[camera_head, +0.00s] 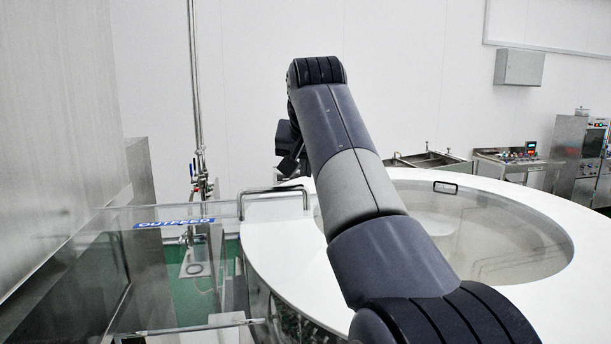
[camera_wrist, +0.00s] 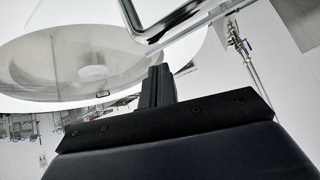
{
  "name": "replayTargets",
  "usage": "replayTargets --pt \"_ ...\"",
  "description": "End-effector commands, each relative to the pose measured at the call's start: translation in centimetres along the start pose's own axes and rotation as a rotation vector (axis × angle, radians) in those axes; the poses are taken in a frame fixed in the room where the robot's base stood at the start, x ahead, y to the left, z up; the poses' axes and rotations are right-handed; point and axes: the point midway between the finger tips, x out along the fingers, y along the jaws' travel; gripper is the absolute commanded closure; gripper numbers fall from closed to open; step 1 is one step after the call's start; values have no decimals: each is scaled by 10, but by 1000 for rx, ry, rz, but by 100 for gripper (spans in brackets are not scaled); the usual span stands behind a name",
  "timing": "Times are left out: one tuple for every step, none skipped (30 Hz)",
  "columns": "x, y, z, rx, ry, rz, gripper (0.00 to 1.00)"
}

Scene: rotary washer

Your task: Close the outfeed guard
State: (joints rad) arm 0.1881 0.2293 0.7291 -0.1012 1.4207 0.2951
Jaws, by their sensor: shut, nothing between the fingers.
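The outfeed guard (camera_head: 110,222) is a clear panel with a blue "OUTFEED" label, to the left of the round white washer top (camera_head: 270,237) in the head view. A bent metal bar handle (camera_head: 273,190) stands at its right end, by the washer's rim. The handle also shows large at the top of the wrist view (camera_wrist: 165,28). My gripper (camera_head: 288,168) is near the handle in the head view, partly hidden behind my arm. In the wrist view its dark fingers (camera_wrist: 157,85) are together and empty, apart from the bar. The guard's exact angle is hard to tell.
The washer's round window (camera_head: 490,235) has a small dark handle (camera_head: 445,187). A vertical pipe (camera_head: 196,80) rises behind the guard. A steel wall (camera_head: 45,110) stands at the left. Control panels (camera_head: 520,155) and cabinets stand at the back right.

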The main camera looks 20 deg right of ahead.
Motion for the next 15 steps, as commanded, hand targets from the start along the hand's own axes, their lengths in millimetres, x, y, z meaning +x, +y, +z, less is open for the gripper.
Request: replayTargets --pt "-3 0 6 -2 0 -1 100" --pt "-4 0 8 -2 2 -2 100" --pt "-6 -1 11 -2 1 -2 100" --pt "-6 -1 13 -2 0 -2 100" --pt "-7 0 16 -2 0 -1 100" --pt "-8 0 18 -1 1 -1 100" --pt "-8 0 19 -1 0 -1 100" --pt "-8 0 21 -1 0 -1 100" --pt "-9 0 22 0 1 -1 100" --pt "-9 0 23 0 1 -1 100" --pt "-9 0 24 0 1 0 100" --pt "-9 0 24 0 1 0 100" --pt "-10 0 25 0 1 0 100" --pt "-10 0 25 0 1 0 100" --pt "-10 0 25 0 1 0 100"
